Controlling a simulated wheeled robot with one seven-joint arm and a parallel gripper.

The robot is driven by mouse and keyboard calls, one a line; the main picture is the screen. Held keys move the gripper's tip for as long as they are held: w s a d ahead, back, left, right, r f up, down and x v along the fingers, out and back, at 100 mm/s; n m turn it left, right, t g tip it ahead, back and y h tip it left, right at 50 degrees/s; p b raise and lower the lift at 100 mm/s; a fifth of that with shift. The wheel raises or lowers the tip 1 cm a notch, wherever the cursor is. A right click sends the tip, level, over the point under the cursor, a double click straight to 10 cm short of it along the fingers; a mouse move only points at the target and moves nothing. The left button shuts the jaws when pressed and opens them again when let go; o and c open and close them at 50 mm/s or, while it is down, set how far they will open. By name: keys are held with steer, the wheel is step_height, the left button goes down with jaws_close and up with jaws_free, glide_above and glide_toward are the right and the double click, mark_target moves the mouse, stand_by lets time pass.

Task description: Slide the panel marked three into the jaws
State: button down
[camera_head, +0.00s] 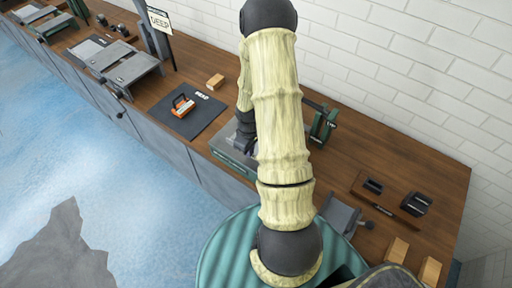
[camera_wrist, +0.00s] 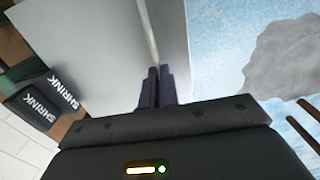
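A grey sheet panel (camera_wrist: 90,40) fills the upper left of the wrist view. Its pale edge runs down between the dark fingers of my gripper (camera_wrist: 158,85), which look close together and shut on it. No number is readable on it. Black blocks lettered SHRINK (camera_wrist: 45,105) stand left of the panel, with a green part behind; I cannot tell whether the panel touches them. In the head view, a green machine (camera_head: 322,125) stands behind my arm. My gripper (camera_head: 245,142) is mostly hidden there beside a grey surface over a green base (camera_head: 232,160).
A black mat (camera_head: 205,118) with an orange-handled tool (camera_head: 182,106) lies left of my arm. A wooden block (camera_head: 215,81) is behind it. Grey stands (camera_head: 130,70) are farther left. A wooden tray (camera_head: 385,205) and blocks lie right. Bare bench (camera_head: 430,170) shows near the wall.

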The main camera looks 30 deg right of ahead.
steer(key=shift+w+d+p, duration=0.3)
steer(key=shift+d+p, duration=0.15)
steer(key=shift+d, duration=0.3)
steer(key=shift+w+d+p, duration=0.25)
steer(key=shift+d+p, duration=0.2)
steer(key=shift+d, duration=0.25)
steer(key=c, duration=2.1)
jaws_free()
steer(key=o, duration=1.1)
steer(key=shift+c, duration=0.2)
step_height(320, 180, up, 7)
steer(key=p, duration=0.6)
